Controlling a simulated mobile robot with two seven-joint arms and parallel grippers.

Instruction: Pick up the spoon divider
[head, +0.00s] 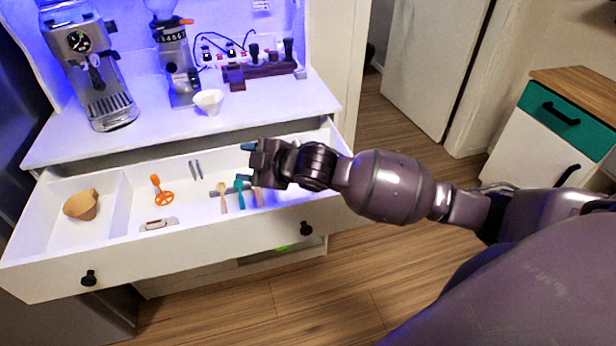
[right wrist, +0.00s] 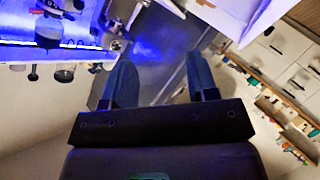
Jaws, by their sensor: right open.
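In the head view a white drawer (head: 188,241) stands pulled out. In its right part, a small grey piece (head: 229,191) that looks like the spoon divider lies on the drawer floor. A tan spoon (head: 222,198) and a teal one (head: 240,194) lie at it, and another tan handle shows partly behind my gripper. My right gripper (head: 243,165) is open above the right part of the drawer, with its fingers pointing left; it partly hides the divider's right end. In the right wrist view its two fingers (right wrist: 161,85) are apart with nothing between them. My left gripper is not in view.
The drawer also holds a tan cup (head: 81,205), an orange tool (head: 161,192), grey tongs (head: 196,169) and a small flat tool (head: 159,224). The counter behind carries an espresso machine (head: 92,70), a grinder (head: 175,60) and a white bowl (head: 208,101).

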